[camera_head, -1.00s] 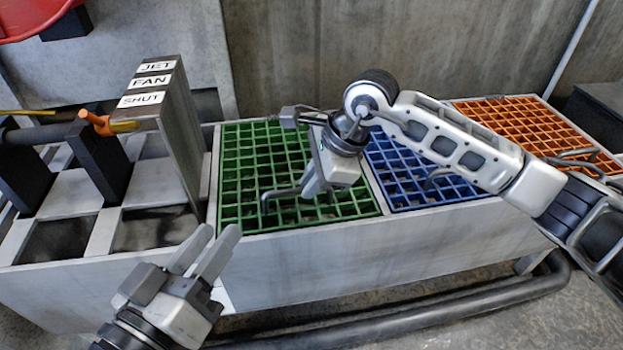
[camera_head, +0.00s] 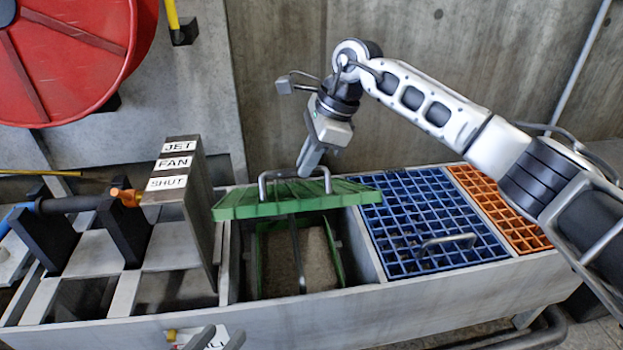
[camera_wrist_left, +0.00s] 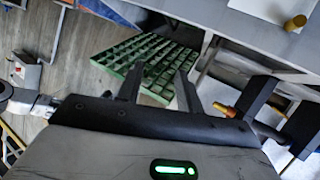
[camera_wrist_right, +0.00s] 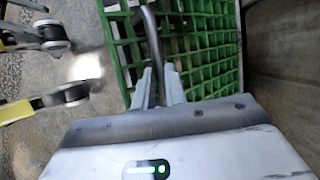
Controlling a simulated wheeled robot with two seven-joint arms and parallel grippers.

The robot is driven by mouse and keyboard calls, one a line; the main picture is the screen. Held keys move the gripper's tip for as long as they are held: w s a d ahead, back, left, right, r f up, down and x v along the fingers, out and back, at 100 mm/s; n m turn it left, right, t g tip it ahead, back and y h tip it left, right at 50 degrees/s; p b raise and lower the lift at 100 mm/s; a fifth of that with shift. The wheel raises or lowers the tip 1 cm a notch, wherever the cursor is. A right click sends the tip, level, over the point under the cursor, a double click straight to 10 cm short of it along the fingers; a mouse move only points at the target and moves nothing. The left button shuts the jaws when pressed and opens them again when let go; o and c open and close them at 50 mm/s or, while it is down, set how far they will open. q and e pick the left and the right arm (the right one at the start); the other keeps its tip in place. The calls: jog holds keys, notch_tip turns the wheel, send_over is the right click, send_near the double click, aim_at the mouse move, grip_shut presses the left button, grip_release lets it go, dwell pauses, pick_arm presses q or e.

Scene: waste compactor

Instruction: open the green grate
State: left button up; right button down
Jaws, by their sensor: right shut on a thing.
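The green grate (camera_head: 290,204) is raised and tilted above its compartment, with its front edge up. Its grey bar handle (camera_head: 281,173) is on top. My right gripper (camera_head: 313,168) is shut on this handle; in the right wrist view the bar (camera_wrist_right: 153,45) passes between the fingers. Beneath the grate the compartment shows green inner sides (camera_head: 334,245), a brownish bottom and a thin grey bar (camera_head: 298,262). My left gripper (camera_head: 216,338) is at the bottom edge of the head view, fingers apart and empty. The left wrist view shows the grate (camera_wrist_left: 150,62) beyond its fingers.
A blue grate (camera_head: 420,212) and an orange grate (camera_head: 500,205) lie closed to the right. A metal post labelled JET, FAN, SHUT (camera_head: 178,165) stands just left of the green grate. A concrete wall (camera_head: 280,60) is behind.

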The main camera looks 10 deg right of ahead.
pick_arm(q)
jog(key=shift+a+f+g, duration=0.15)
jog(key=shift+f+g, duration=0.15)
jog(key=shift+f, duration=0.05)
jog(key=shift+c, duration=0.3)
